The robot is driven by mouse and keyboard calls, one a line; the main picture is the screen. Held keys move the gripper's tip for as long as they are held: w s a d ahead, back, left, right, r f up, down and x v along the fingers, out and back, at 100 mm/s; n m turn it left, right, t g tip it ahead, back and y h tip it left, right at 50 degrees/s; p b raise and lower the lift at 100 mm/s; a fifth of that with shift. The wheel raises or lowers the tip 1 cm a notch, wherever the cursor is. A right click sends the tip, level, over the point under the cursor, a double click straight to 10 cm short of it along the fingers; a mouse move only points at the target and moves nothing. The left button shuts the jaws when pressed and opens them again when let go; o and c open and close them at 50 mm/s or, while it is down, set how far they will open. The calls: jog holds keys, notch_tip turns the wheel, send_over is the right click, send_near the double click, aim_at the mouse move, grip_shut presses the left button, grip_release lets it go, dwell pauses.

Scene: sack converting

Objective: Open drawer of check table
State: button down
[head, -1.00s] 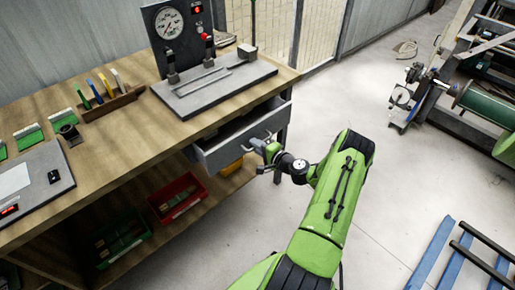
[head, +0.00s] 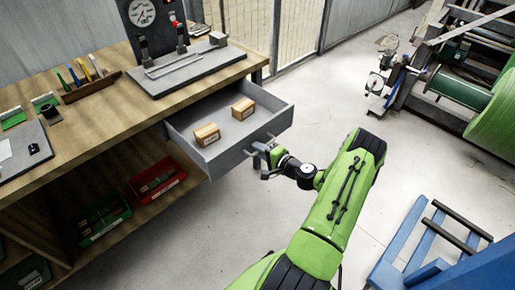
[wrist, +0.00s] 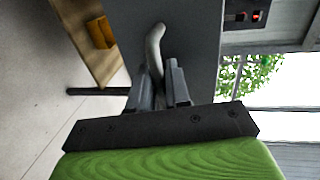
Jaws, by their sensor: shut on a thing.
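The check table (head: 105,125) has a wooden top and stands at the left in the head view. Its grey drawer (head: 236,150) is pulled well out, and two small tan boxes (head: 207,134) (head: 243,108) lie inside it. My gripper (head: 266,155) is at the drawer's front face, shut on the handle. In the wrist view the curved grey handle (wrist: 157,50) runs between the two fingers of my gripper (wrist: 160,88). The grey drawer front (wrist: 190,40) fills the area behind it. The fingers hide part of the handle.
On the table stand a gauge panel (head: 150,25) and a tool rack (head: 90,85). A red bin (head: 158,180) and a green bin (head: 104,220) sit on the lower shelf. Blue frames (head: 430,245) stand at the right. The floor between is clear.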

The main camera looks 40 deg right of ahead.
jog(key=shift+s, duration=0.15)
jog(key=c, duration=1.3)
grip_release()
jog(key=shift+o, duration=0.2)
jog(key=shift+s, duration=0.1)
jog(key=p+v, duration=0.2)
jog(key=v, duration=1.3)
jog(key=shift+s+p, duration=0.25)
jog(key=shift+p, duration=0.05)
jog(key=shift+a, duration=0.1)
